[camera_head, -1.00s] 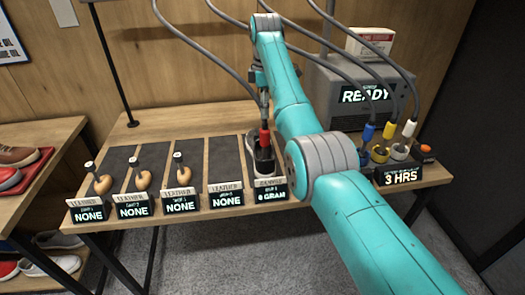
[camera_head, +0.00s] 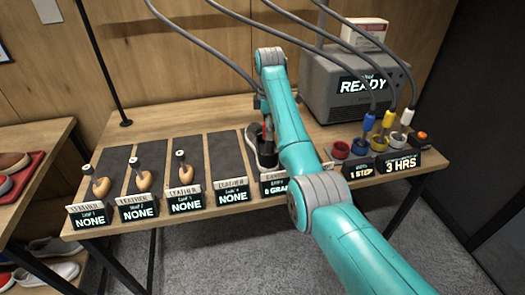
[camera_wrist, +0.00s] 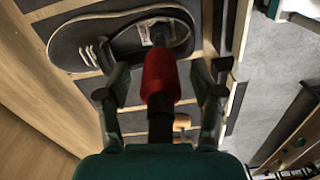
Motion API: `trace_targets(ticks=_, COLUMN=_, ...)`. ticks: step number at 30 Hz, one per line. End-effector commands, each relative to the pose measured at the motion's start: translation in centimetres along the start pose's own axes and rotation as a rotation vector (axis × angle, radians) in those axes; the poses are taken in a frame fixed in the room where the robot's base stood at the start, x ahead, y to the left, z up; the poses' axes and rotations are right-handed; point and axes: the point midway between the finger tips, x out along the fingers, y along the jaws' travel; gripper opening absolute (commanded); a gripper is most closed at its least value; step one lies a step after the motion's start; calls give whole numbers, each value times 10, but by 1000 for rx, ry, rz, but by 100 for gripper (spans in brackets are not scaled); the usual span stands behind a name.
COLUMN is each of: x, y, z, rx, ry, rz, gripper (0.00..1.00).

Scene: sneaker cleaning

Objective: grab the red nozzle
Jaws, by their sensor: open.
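The red nozzle (camera_wrist: 160,76) stands between the two spread fingers of my gripper (camera_wrist: 160,92) in the wrist view, with a visible gap on each side. My gripper is open. The nozzle's dark tip points into the opening of a dark sneaker (camera_wrist: 75,42) with a white sole. In the head view, only a slim part of the nozzle (camera_head: 267,131) shows beside my teal arm, above the sneaker (camera_head: 253,138). My arm hides most of the gripper there.
A grey machine (camera_head: 345,92) reading READY stands at the back right. Blue (camera_head: 369,121), yellow (camera_head: 388,119) and white (camera_head: 406,117) nozzles on hoses stand near an empty red holder (camera_head: 340,150).

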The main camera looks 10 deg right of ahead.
Motion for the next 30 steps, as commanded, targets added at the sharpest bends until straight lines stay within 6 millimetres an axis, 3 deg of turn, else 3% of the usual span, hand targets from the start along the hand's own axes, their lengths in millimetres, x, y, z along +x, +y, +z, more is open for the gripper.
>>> trace_targets(ticks=7, x=1, y=0, z=0, rx=-1, ry=0, rz=1, gripper=66)
trace_targets(ticks=15, x=1, y=0, z=0, rx=-1, ry=0, rz=1, gripper=0)
trace_targets(ticks=26, x=-1, y=0, z=-1, rx=-1, ry=0, rz=1, gripper=0)
trace_targets(ticks=30, x=-15, y=3, z=-7, rx=-1, ry=1, rz=4, gripper=0)
